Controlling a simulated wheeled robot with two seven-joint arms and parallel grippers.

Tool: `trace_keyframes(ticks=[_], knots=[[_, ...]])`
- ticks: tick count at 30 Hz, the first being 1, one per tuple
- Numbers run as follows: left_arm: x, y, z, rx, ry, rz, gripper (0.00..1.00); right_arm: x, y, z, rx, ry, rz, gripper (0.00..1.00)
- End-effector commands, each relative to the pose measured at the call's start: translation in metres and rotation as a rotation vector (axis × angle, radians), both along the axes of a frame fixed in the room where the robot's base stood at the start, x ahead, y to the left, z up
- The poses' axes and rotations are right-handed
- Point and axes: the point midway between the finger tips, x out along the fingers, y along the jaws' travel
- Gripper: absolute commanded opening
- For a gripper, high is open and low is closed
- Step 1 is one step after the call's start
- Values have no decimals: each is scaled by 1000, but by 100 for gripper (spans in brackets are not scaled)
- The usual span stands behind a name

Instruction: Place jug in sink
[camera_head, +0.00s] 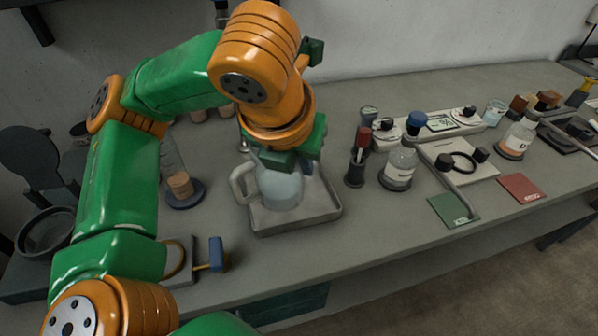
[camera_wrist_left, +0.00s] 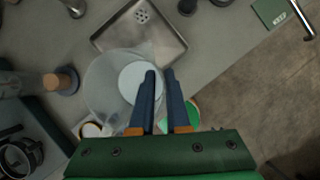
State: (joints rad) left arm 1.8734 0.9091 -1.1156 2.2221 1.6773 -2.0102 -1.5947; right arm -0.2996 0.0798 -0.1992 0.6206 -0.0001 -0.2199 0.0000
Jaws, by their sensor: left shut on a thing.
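The clear jug (camera_head: 278,188) with a handle on its left side appears upright in the head view, in front of the sink's basin. My left gripper (camera_head: 292,160) is above the jug and shut on its wall. In the left wrist view the two dark fingers (camera_wrist_left: 160,76) reach over the jug (camera_wrist_left: 112,82), with its pale round bottom showing. The shallow metal sink (camera_head: 318,214) is set in the counter, and its drain shows in the wrist view's sink (camera_wrist_left: 170,38). There the jug overlaps only the sink's lower left part. Whether the jug touches the sink is unclear.
A faucet (camera_head: 243,140) stands behind the sink. Right of it are a dark holder (camera_head: 356,165) and a labelled bottle (camera_head: 399,166). A corked vessel (camera_head: 182,188) stands to the left, with a blue-handled clamp (camera_head: 216,254) near the front edge.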

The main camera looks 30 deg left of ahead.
Motion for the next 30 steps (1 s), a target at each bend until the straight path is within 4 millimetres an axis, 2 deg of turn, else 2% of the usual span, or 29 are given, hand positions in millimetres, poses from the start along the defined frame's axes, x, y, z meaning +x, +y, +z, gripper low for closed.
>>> trace_keyframes(ticks=[1,6,12,18,23,30], knots=[[8,6,-9,-3,7,6,0,0,1,-6,1,0,0,50],[45,27,-30,-3,8,5,0,0,2,-18,3,1,-1,50],[72,42,-64,2,3,3,0,-1,2,-17,4,2,-1,50],[88,51,-84,2,2,1,0,-1,2,-17,3,2,0,50],[87,50,-110,2,0,-2,0,-1,1,-22,1,1,1,50],[87,49,-112,1,-2,-2,0,-1,0,-21,0,1,2,50]])
